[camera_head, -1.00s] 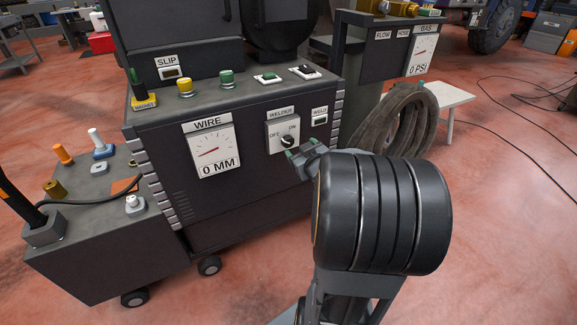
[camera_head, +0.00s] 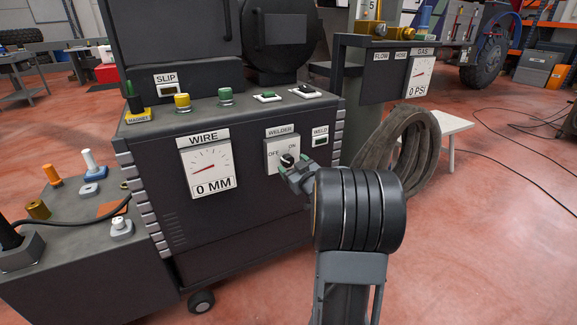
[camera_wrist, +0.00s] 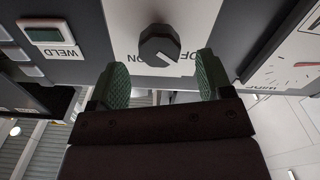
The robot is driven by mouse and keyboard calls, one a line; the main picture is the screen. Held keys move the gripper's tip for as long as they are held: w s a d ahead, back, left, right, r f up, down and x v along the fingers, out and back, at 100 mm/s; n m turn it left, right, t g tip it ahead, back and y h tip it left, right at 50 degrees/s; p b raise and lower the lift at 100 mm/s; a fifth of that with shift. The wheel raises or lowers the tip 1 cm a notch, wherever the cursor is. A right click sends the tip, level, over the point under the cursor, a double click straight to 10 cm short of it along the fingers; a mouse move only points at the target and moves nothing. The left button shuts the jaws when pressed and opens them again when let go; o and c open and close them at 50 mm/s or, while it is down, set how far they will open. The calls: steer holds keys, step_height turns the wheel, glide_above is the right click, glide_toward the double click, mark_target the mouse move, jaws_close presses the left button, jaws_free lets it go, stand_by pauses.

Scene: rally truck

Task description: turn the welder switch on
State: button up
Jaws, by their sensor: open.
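The welder switch is a dark round knob (camera_head: 288,160) on a white plate marked OFF and ON, on the front of the dark welder cabinet (camera_head: 250,195). In the wrist view, seen upside down, the knob (camera_wrist: 159,45) has a white pointer line aimed toward the OFF label. My gripper (camera_head: 296,171) is in front of the plate, at the knob's lower right in the head view. Its green-padded fingers (camera_wrist: 162,82) are open, with the knob beyond and roughly between their tips. I cannot tell whether they touch it.
Several buttons line the cabinet's top edge. A coiled hose (camera_head: 405,150) hangs at the right. Red floor lies open at the right front.

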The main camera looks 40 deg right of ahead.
mark_target(289, 161)
steer(key=shift+w+d, duration=0.2)
steer(key=shift+w, duration=1.45)
steer(key=c, duration=0.9)
